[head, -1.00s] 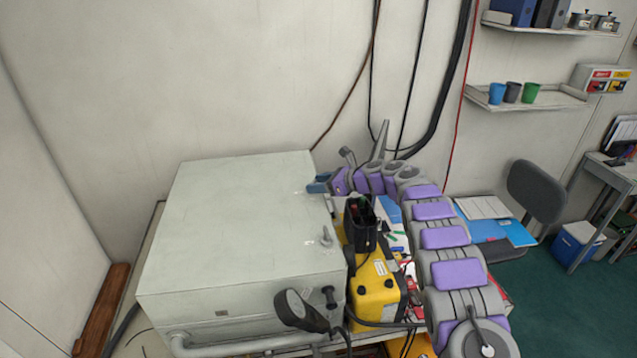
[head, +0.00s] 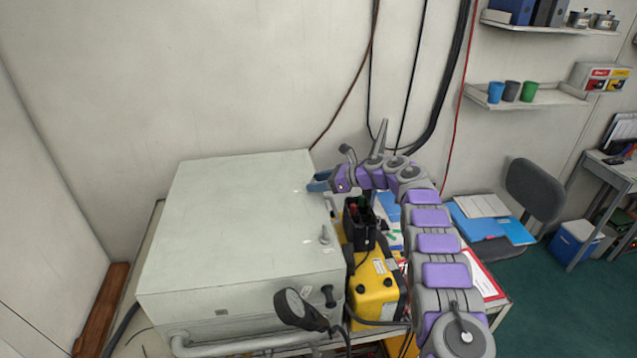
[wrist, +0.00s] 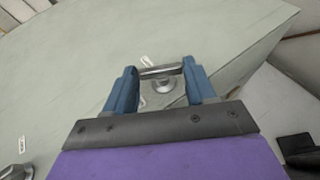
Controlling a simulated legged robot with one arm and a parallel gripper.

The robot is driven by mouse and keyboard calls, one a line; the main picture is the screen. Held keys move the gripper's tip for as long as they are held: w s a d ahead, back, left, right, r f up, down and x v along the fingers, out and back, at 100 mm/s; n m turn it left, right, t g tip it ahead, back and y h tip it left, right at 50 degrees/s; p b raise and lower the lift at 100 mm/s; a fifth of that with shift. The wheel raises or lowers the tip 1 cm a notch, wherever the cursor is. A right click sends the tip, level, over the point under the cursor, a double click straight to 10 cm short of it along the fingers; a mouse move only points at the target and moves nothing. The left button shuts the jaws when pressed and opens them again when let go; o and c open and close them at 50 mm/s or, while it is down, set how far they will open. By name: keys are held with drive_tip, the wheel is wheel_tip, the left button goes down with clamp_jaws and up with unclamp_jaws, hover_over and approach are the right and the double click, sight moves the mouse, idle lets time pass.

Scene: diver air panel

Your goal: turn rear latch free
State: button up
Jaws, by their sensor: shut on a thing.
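The pale grey-green air panel box (head: 235,215) fills the centre-left of the head view. My gripper (head: 318,183) is at the rear right of its lid. In the wrist view, the two blue fingers of my gripper (wrist: 160,80) are on either side of the rear latch (wrist: 160,70), shut on its metal bar handle. The handle lies crosswise between the fingertips, above a round base. In the head view the rear latch is hidden by my gripper. A front latch (head: 325,236) stands nearer on the same edge; it also shows in the wrist view (wrist: 15,172).
A yellow case with a black top (head: 375,290) stands close beside the panel, under my arm. Cables hang down the rear wall.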

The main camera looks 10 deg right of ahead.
drive_tip(key=shift+d+r, duration=0.1)
drive_tip(key=o, duration=1)
drive_tip(key=shift+w, duration=0.1)
drive_tip(key=shift+o, duration=0.2)
drive_tip(key=b+v, duration=0.1)
drive_tip(key=v, duration=1.6)
drive_tip(key=shift+d, duration=0.25)
drive_tip(key=shift+c, duration=0.3)
